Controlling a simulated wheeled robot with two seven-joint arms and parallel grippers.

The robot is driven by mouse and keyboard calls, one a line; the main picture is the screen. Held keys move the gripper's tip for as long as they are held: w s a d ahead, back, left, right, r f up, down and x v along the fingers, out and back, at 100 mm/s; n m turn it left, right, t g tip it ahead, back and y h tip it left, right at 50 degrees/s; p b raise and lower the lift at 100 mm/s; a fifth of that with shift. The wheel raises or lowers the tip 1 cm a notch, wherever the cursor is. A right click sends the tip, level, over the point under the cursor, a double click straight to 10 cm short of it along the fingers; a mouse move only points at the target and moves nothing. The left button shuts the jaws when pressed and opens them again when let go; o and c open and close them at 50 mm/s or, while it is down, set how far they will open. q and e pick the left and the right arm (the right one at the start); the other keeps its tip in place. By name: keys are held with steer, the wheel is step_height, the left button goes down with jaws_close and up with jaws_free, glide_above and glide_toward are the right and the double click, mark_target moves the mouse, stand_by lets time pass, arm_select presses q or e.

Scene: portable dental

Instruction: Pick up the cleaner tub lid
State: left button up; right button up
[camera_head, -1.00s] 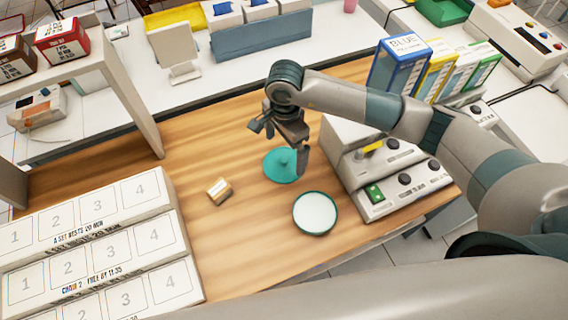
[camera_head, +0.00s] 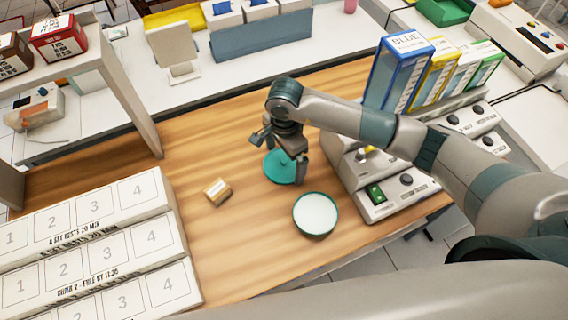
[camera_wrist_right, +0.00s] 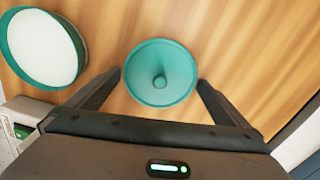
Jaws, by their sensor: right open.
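The cleaner tub lid (camera_head: 279,169) is a round teal disc with a small knob in its middle, lying on the wooden table. It also shows in the right wrist view (camera_wrist_right: 161,62), ahead of and between my two fingers. My right gripper (camera_head: 282,160) is open and empty just above the lid, pointing down, and covers part of it in the head view. The round tub (camera_head: 315,214) with a teal rim and pale inside stands in front and to the right of the lid. It is at the upper left in the wrist view (camera_wrist_right: 42,48). My left gripper is not in view.
A small tan and white block (camera_head: 217,191) lies left of the lid. A control box (camera_head: 392,197) with knobs stands close on the right. White numbered trays (camera_head: 100,262) fill the front left. A white shelf (camera_head: 128,98) stands behind them. Bare wood lies between.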

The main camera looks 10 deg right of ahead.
mark_target(285, 160)
steer(key=c, duration=0.8)
steer(key=shift+r, duration=0.15)
step_height(285, 160, up, 9)
steer(key=b, duration=0.3)
steer(key=shift+r, duration=0.4)
steer(key=shift+s, duration=0.1)
